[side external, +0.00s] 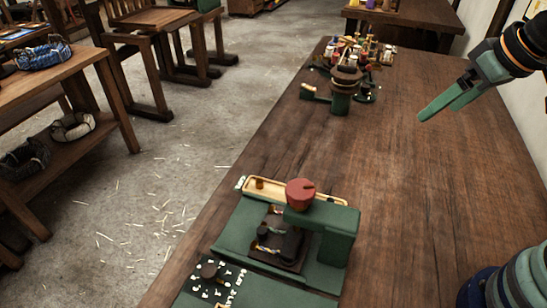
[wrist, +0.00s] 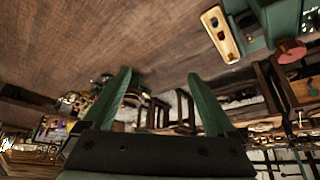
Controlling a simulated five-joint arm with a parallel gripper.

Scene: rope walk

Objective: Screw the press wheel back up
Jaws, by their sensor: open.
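The press (side external: 330,235) is a green frame near the front of the wooden bench in the side view. Its red wheel (side external: 300,191) sits on top of the arm, above a dark plate (side external: 277,248) with small items on it. In the wrist view the red wheel (wrist: 290,51) and part of the green press (wrist: 259,20) show at the upper right. My gripper (side external: 441,108) is at the upper right of the side view, above the bench and well apart from the press. Its two green fingers (wrist: 160,85) are spread and empty in the wrist view.
A tan tray (side external: 329,198) lies behind the wheel, and a dark board with white pieces (side external: 213,281) lies in front of the press. A green stand with a wound spool (side external: 344,88) and several small bottles stand at the bench's far end. The middle of the bench is clear.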

